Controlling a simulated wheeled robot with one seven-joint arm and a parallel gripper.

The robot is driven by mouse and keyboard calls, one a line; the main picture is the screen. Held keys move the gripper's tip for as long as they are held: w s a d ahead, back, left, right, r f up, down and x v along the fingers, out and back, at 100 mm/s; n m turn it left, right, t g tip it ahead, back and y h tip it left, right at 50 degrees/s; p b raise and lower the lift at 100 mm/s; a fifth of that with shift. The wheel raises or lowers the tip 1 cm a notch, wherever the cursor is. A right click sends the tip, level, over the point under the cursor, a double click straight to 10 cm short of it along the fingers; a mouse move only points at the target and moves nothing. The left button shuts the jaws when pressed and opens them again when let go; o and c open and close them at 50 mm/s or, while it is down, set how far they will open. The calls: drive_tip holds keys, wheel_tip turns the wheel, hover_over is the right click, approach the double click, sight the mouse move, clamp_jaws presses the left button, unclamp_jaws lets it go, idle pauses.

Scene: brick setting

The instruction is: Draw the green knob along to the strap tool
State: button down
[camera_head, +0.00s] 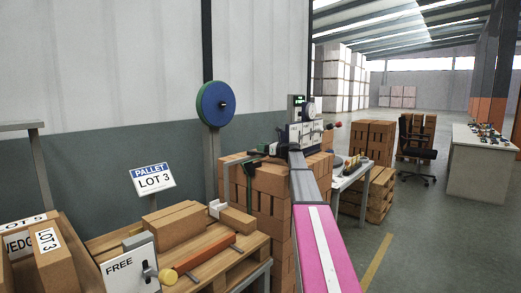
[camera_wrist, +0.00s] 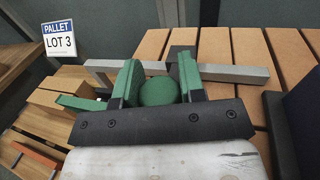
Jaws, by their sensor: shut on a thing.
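The green knob (camera_wrist: 158,91) is a round green ball, in the middle of the wrist view. My gripper (camera_wrist: 157,82) is shut on it, with one green-padded finger on each side. A grey bar (camera_wrist: 240,73) runs crosswise just beyond the fingers, above the bricks. In the head view the knob is too small to make out clearly beside the end of my arm. An upright device with a small green display (camera_head: 298,100) stands over the brick stack; I cannot tell whether it is the strap tool. My arm hides part of that area.
Stacked bricks (camera_head: 272,181) lie below my gripper. A blue reel (camera_head: 215,103) stands on a post by the wall. The "LOT 3" sign (camera_head: 153,180) and a "FREE" panel (camera_head: 129,272) are at the left. Open floor (camera_head: 415,230) lies at the right.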

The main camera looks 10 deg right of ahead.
drive_tip(key=c, duration=0.7)
unclamp_jaws()
drive_tip(key=shift+r, duration=0.5)
wheel_tip(320, 180, up, 3)
drive_tip(key=shift+f, duration=0.1)
drive_tip(key=s+a+r, duration=0.4)
drive_tip(key=a+r, duration=0.3)
drive_tip(key=a, duration=0.3)
drive_tip(key=shift+s+a, duration=0.25)
drive_tip(key=shift+a, duration=0.1)
